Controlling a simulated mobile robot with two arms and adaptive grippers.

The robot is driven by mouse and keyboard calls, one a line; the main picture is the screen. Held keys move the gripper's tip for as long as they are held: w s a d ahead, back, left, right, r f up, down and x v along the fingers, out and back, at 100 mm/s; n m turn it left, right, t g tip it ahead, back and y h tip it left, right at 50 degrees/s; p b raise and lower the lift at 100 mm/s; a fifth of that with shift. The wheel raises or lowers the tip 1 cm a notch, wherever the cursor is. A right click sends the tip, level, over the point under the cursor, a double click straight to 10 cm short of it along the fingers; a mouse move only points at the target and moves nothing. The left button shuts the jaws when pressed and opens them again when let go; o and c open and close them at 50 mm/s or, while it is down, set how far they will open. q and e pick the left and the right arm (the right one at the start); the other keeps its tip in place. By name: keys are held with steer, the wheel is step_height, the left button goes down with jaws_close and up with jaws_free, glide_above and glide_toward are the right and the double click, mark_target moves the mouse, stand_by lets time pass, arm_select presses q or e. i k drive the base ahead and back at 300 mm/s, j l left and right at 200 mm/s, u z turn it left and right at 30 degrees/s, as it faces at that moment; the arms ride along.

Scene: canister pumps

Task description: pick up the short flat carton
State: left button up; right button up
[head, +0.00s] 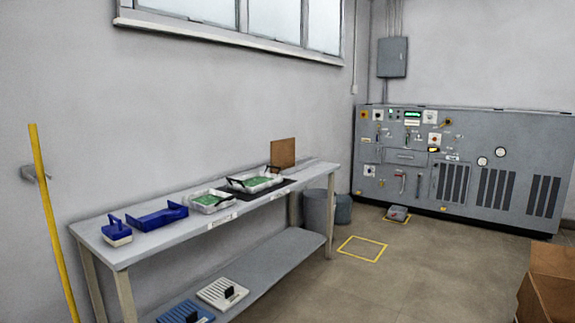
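Brown cardboard (552,262) shows at the lower right edge, cut off by the frame. I cannot tell whether it is one carton or several stacked, or whether the short flat carton is among it. A thin brown square panel (283,153) stands upright at the far end of the bench; I cannot tell if it is a carton. Neither of my grippers is in view.
A long grey bench (180,237) with a lower shelf (262,280) runs along the left wall, holding trays and blue items. A yellow pole (50,215) leans at left. A grey control cabinet (470,165) stands at the back. The middle floor is clear, with a yellow-marked square (362,238).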

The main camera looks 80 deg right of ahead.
mark_target(282, 152)
steer(key=z, duration=2.7)
